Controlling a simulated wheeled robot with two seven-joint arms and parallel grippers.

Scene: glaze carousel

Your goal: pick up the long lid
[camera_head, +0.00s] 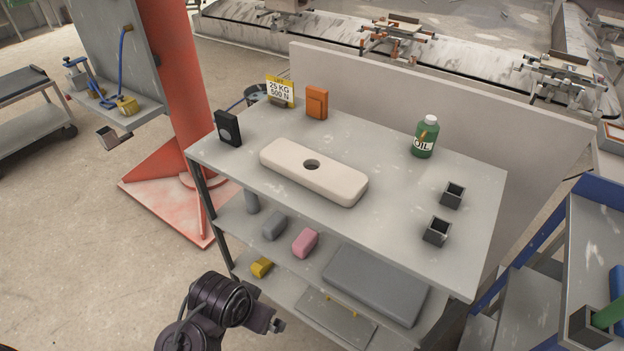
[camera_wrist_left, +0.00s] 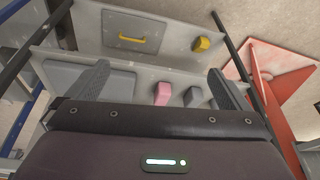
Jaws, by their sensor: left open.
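The long lid (camera_head: 336,177) is a cream, rounded slab with a dark round hole in its middle. It lies flat on the grey table top (camera_head: 400,206) in the head view, left of the table's centre. My left gripper (camera_wrist_left: 157,88) is open in the left wrist view, with its two dark fingers wide apart and apart from the lid. In the head view my left arm is low at the bottom, in front of the table and below its top; its fingers cannot be made out there. The lid does not show in the left wrist view. My right gripper is not in view.
On the table stand a black block (camera_head: 228,128), an orange block (camera_head: 317,103), a green oil bottle (camera_head: 424,138) and two dark square cups (camera_head: 437,231). The lower shelves hold a pink block (camera_head: 305,242), a yellow block (camera_head: 261,267) and a grey slab (camera_head: 376,284). A panel (camera_head: 450,100) closes the back.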

